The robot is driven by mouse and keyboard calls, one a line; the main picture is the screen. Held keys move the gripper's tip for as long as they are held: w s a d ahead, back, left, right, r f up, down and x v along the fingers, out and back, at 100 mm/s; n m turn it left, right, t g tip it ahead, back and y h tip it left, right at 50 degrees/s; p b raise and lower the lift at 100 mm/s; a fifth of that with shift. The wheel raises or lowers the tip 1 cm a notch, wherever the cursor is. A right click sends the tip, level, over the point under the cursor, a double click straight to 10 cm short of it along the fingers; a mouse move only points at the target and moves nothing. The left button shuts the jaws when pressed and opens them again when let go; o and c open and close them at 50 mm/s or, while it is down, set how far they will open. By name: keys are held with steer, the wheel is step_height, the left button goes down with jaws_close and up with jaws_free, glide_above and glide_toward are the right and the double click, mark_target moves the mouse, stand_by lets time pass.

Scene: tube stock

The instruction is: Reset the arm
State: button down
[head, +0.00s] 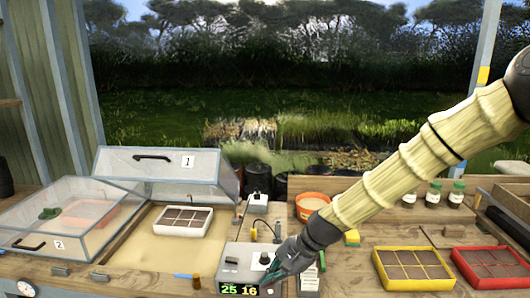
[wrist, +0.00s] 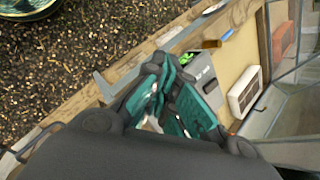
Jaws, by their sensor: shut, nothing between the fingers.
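My arm reaches in from the right of the head view. My gripper (head: 271,277) points down at the front of the bench, in front of and partly over the right side of a grey control box (head: 236,262). The box has a black display reading 25 and 16. In the wrist view my gripper (wrist: 172,118) shows teal finger pads close together with nothing between them. The grey box (wrist: 206,75) lies just beyond the fingers there. I cannot tell whether the fingertips touch the box.
Frame 1 (head: 165,163) has its lid raised over a white seed tray (head: 183,221). Frame 2 (head: 68,213) is closed. An orange pot (head: 312,205) stands behind my arm.

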steer(key=s+d+f+n+h, duration=0.1)
steer(key=s+d+f, duration=0.25)
steer(key=f, duration=0.45)
steer(key=s+d+f+n+h, duration=0.1)
steer(key=s+d+f, duration=0.2)
steer(key=s+f, duration=0.35)
steer(key=s+d+f+n+h, duration=0.1)
steer(key=s+d+f+h, duration=0.15)
steer(key=f, duration=0.65)
steer(key=s+d+f+n+h, duration=0.1)
steer(key=s+d+f+n, duration=0.2)
steer(key=s, duration=0.8)
steer(key=s+d+f+n+h, duration=0.1)
steer(key=s+d+f+n, duration=0.2)
steer(key=s+d+f, duration=0.4)
steer(key=s+d, duration=0.2)
steer(key=s, duration=0.3)
steer(key=shift+f+n+g, duration=0.15)
steer(key=shift+n+g, duration=0.15)
steer(key=shift+g, duration=0.1)
steer(key=shift+h, duration=0.25)
